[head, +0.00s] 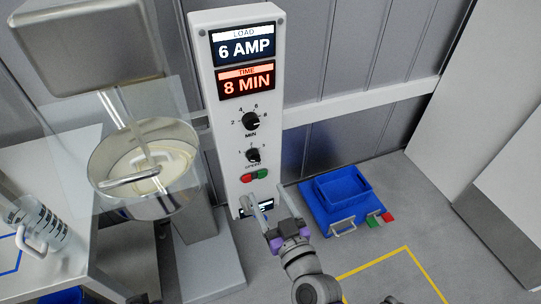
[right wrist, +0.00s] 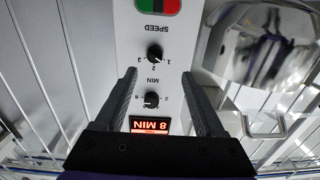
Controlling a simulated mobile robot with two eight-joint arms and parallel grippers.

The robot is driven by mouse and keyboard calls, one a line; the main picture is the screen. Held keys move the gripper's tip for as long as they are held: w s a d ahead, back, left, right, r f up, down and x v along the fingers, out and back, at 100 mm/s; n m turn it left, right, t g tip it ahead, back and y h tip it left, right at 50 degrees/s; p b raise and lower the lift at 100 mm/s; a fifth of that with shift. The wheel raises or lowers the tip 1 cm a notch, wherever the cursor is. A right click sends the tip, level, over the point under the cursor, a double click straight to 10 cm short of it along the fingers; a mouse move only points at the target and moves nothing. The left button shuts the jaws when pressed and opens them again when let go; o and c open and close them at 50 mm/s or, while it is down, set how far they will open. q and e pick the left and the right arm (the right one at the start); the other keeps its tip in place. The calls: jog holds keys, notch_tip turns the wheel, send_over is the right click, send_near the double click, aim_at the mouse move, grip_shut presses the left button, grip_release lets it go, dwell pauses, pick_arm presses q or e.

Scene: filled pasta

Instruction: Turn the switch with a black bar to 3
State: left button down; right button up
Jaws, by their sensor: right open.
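The speed knob (head: 253,155) is the small black dial on the white control panel, with marks 1, 2 and 3 around it. In the right wrist view, upside down, the speed knob (right wrist: 155,54) lies just beyond and between my fingertips; its exact setting is too small to read surely. The larger minute knob (head: 250,121) sits above it and also shows in the wrist view (right wrist: 151,99). My right gripper (head: 264,203) is open and empty, in front of the panel's lower part and below the speed knob in the head view. My left gripper is not in view.
Red and green buttons (head: 254,175) sit below the speed knob. The panel's displays (head: 245,84) read 6 AMP and 8 MIN. A mixer with a metal bowl (head: 140,205) stands close on the left. A blue tray (head: 342,190) lies on the right.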

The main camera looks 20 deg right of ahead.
aim_at(254, 157)
jog(key=w+b, duration=0.1)
jog(key=w, duration=1)
jog(key=shift+d+r, duration=0.15)
jog(key=shift+s, duration=0.1)
grip_shut()
